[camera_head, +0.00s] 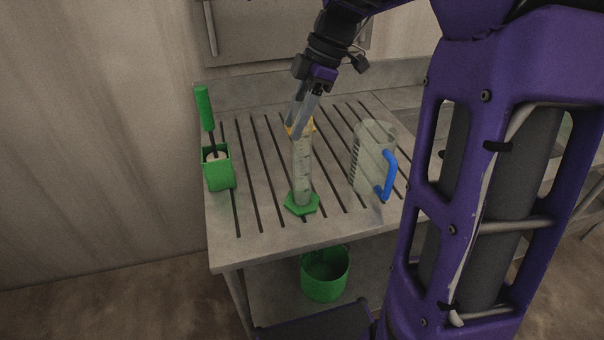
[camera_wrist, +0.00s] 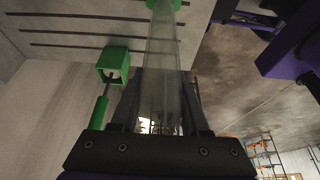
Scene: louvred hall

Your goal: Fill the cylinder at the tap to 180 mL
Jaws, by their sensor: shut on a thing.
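My gripper (camera_head: 296,128) is shut on the cylinder's upper part. In the wrist view the cylinder (camera_wrist: 163,60) runs between the two fingers of my gripper (camera_wrist: 163,108). The level of any water in the cylinder cannot be told. No tap can be made out in either view; my arm hides part of the right side.
A clear jug (camera_head: 368,150) with a blue handle stands right of the cylinder. A green holder (camera_head: 218,172) with a green-handled brush (camera_head: 204,108) stands at the table's left edge. A green bucket (camera_head: 325,275) is on the shelf below. The slatted table (camera_head: 262,225) is bare at its front.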

